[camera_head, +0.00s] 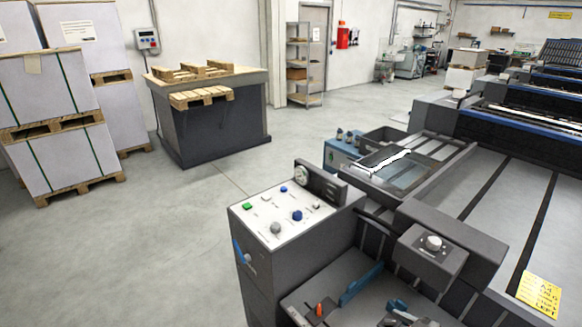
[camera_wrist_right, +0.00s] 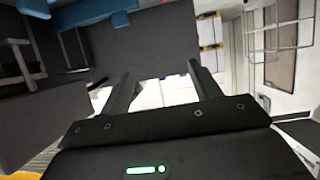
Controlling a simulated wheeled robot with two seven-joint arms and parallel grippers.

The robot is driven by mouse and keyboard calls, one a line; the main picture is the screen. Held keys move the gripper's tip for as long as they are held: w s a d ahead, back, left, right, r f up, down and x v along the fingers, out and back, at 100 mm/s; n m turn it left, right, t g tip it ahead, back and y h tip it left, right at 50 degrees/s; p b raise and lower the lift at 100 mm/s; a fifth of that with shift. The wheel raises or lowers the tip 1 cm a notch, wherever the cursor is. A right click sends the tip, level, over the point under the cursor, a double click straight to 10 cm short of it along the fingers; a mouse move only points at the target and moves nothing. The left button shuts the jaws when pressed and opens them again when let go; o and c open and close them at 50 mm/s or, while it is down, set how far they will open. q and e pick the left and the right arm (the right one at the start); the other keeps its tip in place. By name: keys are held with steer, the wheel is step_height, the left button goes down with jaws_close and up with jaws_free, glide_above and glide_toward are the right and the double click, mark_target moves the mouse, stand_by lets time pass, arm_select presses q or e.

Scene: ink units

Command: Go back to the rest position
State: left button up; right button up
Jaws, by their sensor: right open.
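My right gripper (camera_wrist_right: 160,70) shows in the right wrist view with its two dark fingers spread apart. Nothing is held between them; a dark grey surface and a pale, bright area lie beyond. Neither gripper shows in the head view, and my left gripper is in no view. A grey machine with a control panel (camera_head: 262,217) stands in front in the head view. The panel carries green, blue and white buttons and a grey knob.
A press with long dark strips (camera_head: 480,190) fills the right side. A yellow note (camera_head: 540,292) lies on it. A dark stand with small pallets (camera_head: 215,130) and stacked boxes on pallets (camera_head: 68,130) stand at the left. The grey floor (camera_head: 150,245) between them is clear.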

steer(key=s+a+m+g+h, duration=0.1)
steer(key=s+m+g+h, duration=0.25)
steer(key=s, duration=0.85)
steer(key=s+a+m+g+h, duration=0.2)
steer(key=s+g+h, duration=0.25)
steer(key=s, duration=0.65)
step_height(320, 180, down, 30)
steer(key=s+b, duration=0.1)
steer(key=b, duration=0.4)
arm_select(q)
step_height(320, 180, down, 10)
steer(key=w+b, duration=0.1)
steer(key=b, duration=0.4)
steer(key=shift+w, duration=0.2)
arm_select(e)
steer(key=s+d+f+g, duration=0.1)
steer(key=s+d+f, duration=0.2)
steer(key=s+f, duration=1.4)
step_height(320, 180, down, 4)
steer(key=shift+f+g, duration=0.15)
steer(key=shift+g, duration=0.15)
